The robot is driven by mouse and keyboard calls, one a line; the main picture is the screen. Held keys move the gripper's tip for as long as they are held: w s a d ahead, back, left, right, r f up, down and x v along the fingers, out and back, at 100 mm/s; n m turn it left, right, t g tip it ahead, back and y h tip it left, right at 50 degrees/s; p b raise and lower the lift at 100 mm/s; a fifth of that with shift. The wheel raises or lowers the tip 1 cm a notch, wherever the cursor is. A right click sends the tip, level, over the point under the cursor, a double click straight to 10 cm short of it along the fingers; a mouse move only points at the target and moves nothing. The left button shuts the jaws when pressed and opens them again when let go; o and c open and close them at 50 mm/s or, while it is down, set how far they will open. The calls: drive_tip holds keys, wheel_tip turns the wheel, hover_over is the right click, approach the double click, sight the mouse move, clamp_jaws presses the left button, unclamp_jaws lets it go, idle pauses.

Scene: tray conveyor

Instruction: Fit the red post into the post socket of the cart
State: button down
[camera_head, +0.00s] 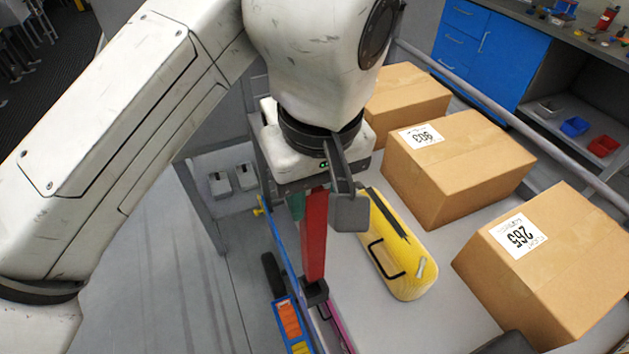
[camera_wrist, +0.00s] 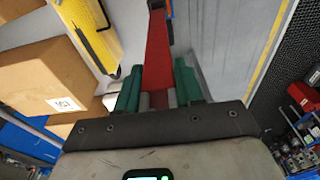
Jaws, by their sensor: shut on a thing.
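The red post (camera_head: 314,240) hangs almost upright below my gripper (camera_head: 317,200) in the head view. My gripper is shut on its upper part; one green finger pad shows at its left. The post's lower end meets a small black socket (camera_head: 316,293) on the cart (camera_head: 285,262). I cannot tell whether the end is inside the socket or only over it.
A yellow case (camera_head: 408,270) with a black handle lies on the grey surface right of the post. Several cardboard boxes (camera_head: 455,165) stand beyond it. A blue tray (camera_head: 292,325) with orange pieces is near the post's foot. Clear grey floor (camera_head: 190,280) lies to the left.

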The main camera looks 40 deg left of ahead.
sight(313, 238)
drive_tip(key=shift+f+b, duration=0.65)
drive_tip(key=shift+f, duration=1.1)
drive_tip(key=shift+p, duration=0.9)
idle(0.5)
drive_tip(key=shift+f+b, duration=1.3)
drive_tip(key=shift+f, duration=1.75)
drive_tip(key=c, duration=0.6)
unclamp_jaws()
drive_tip(key=shift+c, duration=0.2)
drive_tip(key=r, duration=0.3)
drive_tip(key=d+r, duration=0.1)
drive_tip(key=r, duration=0.6)
drive_tip(key=shift+s+d+r, duration=0.15)
drive_tip(key=shift+s+r, duration=0.1)
drive_tip(key=shift+r, duration=0.1)
